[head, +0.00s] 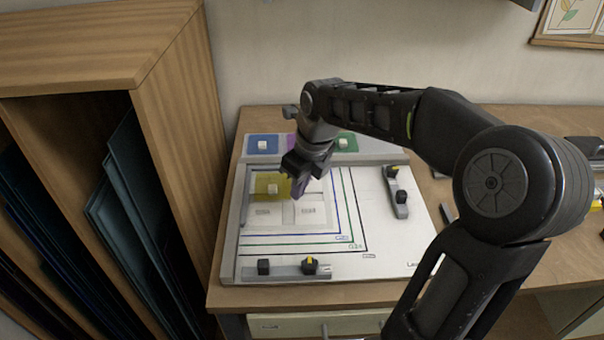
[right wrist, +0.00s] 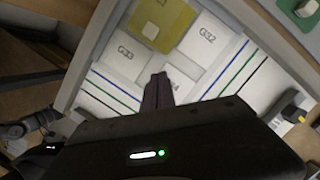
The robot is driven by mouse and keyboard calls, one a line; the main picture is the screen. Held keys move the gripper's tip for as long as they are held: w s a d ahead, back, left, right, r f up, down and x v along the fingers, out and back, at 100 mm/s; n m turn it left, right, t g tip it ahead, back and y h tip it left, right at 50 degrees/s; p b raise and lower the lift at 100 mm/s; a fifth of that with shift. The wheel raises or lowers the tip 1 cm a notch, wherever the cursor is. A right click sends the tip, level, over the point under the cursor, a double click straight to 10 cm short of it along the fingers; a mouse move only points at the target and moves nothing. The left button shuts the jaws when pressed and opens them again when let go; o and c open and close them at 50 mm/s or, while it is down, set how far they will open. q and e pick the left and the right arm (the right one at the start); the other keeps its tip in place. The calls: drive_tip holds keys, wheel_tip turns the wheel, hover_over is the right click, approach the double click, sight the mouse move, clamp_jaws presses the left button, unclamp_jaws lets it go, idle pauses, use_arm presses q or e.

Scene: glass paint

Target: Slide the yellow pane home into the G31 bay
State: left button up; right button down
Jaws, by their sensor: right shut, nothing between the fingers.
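The yellow pane (head: 268,181) is a translucent square with a small white knob. It lies at the upper left corner of the bay block on the white board (head: 392,249). In the right wrist view the yellow pane (right wrist: 175,17) sits beside bays marked G33 (right wrist: 124,53) and G32 (right wrist: 207,36). No G31 label is readable; whether the pane is fully seated, I cannot tell. My right gripper (head: 297,188) is shut and empty, just right of the pane; in the right wrist view its fingers (right wrist: 158,88) point at the bays, apart from the pane. My left gripper is out of view.
Blue (head: 263,144), purple and green (head: 346,142) panes lie in the rack behind the board. A clamp bar with black and yellow knobs (head: 310,265) lies along the front; another (head: 397,190) stands at the right. A wooden cabinet (head: 180,130) rises close on the left.

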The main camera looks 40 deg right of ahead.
sight(274, 187)
drive_tip(key=x, duration=0.3)
drive_tip(key=shift+w+a, duration=0.1)
drive_tip(key=shift+w, duration=0.15)
drive_tip(key=shift+w+a+r+p, duration=0.15)
drive_tip(key=shift+w+p, duration=0.25)
drive_tip(key=shift+w, duration=0.8)
drive_tip(key=shift+w+a, duration=0.15)
drive_tip(key=shift+w, duration=0.35)
drive_tip(key=shift+w, duration=0.25)
drive_tip(key=shift+w+a+p, duration=0.25)
drive_tip(key=shift+w+p, duration=0.4)
drive_tip(key=shift+w, duration=0.45)
drive_tip(key=shift+d, duration=0.1)
